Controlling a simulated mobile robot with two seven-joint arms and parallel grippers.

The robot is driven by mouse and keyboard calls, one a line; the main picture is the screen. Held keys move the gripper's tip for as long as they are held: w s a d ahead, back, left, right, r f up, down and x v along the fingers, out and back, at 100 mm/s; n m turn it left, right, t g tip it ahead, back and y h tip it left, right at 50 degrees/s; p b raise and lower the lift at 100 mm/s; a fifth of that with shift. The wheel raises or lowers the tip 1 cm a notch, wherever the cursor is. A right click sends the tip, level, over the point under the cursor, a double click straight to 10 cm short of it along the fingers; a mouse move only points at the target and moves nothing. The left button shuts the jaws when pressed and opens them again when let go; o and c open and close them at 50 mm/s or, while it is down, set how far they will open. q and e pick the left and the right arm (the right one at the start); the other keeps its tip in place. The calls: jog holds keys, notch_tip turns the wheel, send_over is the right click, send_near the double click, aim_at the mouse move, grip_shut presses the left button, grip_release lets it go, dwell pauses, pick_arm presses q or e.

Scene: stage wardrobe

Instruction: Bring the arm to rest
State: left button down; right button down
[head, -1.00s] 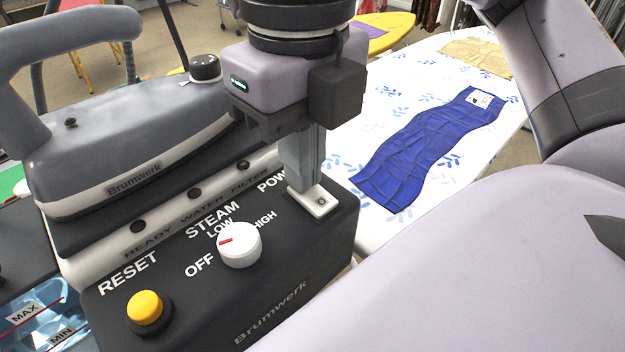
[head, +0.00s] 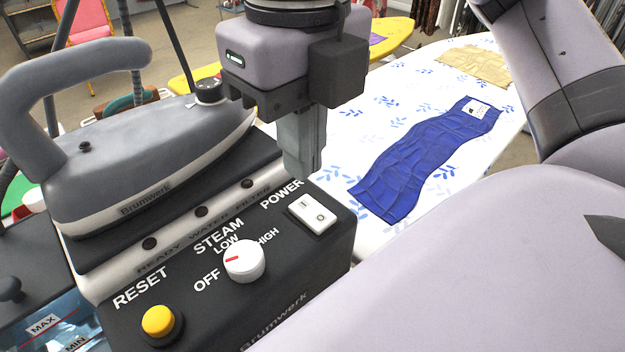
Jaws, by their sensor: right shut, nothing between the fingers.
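My right gripper (head: 306,172) hangs above the back right part of the steam station (head: 215,315), pointing down. Its fingers are together with nothing visible between them. The fingertips are apart from the white power switch (head: 313,214), which shows uncovered on the panel just below and in front of them. The steam knob (head: 244,261) is white with a red mark that points towards the left. The yellow reset button (head: 158,321) is at the front left of the panel. My right arm (head: 480,265) fills the lower right of the view. My left gripper does not show.
A grey iron (head: 140,160) rests on the station, left of the gripper. A water tank (head: 55,330) is at the lower left. Behind, a patterned ironing board (head: 400,90) holds a blue cloth (head: 425,160) and a tan cloth (head: 475,62). Free air lies above the board.

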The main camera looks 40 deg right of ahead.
jog(key=shift+r+p, duration=0.7)
jog(key=shift+r, duration=0.65)
